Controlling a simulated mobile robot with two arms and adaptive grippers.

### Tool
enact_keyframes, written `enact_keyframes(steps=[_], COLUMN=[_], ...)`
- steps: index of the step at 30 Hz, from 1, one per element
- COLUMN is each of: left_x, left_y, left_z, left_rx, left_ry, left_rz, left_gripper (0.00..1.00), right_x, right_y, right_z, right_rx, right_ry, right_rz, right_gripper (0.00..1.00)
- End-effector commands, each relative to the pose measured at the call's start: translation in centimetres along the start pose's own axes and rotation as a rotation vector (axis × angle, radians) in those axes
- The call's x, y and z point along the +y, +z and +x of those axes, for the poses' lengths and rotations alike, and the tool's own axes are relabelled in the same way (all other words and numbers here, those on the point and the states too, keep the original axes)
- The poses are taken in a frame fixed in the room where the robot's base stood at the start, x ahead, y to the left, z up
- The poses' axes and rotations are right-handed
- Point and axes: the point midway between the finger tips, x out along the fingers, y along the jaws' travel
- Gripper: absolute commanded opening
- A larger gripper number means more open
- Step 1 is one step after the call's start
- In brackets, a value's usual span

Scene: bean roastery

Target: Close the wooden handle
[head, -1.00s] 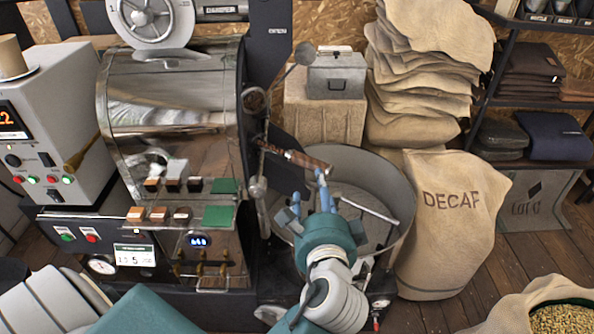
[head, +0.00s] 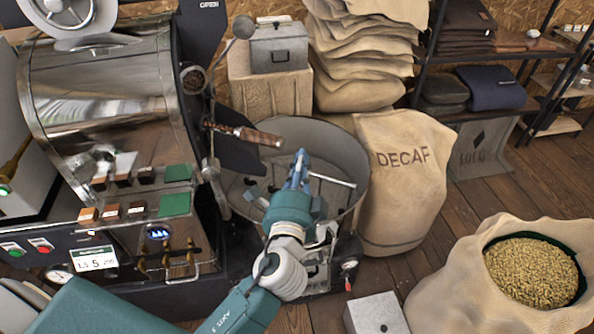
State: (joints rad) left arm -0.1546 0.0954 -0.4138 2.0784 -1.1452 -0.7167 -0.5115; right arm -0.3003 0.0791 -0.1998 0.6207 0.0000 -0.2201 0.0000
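The wooden handle (head: 245,132) is a brown grip with a metal collar on the front of the roaster drum (head: 105,90). It points right, over the rim of the round cooling pan (head: 345,150). My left gripper (head: 299,158) is over the pan, with its blue fingertips just right of and slightly below the handle's free end. A small gap shows between them in the picture, and nothing shows in the fingers. The fingers overlap in this view, so their opening is unclear. My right gripper is not in view.
A metal rod with a ball end (head: 243,27) rises behind the handle. A DECAF sack (head: 400,180) stands right of the pan. An open sack of beans (head: 460,270) and a grey box (head: 376,314) are at the lower right. Wooden floor (head: 500,200) is clear between the sacks.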

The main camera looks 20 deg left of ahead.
Motion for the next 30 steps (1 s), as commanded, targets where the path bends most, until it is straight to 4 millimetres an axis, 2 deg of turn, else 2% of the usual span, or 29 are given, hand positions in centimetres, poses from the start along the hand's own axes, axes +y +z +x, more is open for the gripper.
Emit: enact_keyframes(steps=[1, 4, 9, 23, 26, 30], left_x=[-0.4, -0.3, 0.0, 0.1, 0.1, 0.1], left_y=[0.1, 2.0, 3.5, 4.1, 5.3, 8.9], left_z=[1.1, 1.2, 1.5, 1.6, 1.9, 2.8], left_rx=[-0.001, -0.002, -0.001, -0.001, -0.003, -0.005], left_ry=[-0.002, 0.001, 0.002, 0.002, 0.001, 0.001], left_rz=[0.002, 0.006, 0.002, 0.001, 0.004, 0.006], left_gripper=[0.0, 0.0, 0.0, 0.0, 0.0, 0.0], right_x=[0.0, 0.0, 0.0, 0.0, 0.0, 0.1], right_y=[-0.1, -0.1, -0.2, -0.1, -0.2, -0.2], right_z=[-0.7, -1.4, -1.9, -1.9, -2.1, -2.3], right_rx=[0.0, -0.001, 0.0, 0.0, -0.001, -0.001], right_ry=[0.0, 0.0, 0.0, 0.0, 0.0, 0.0], right_rz=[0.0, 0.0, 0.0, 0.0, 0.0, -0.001], right_gripper=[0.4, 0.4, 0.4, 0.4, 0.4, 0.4])
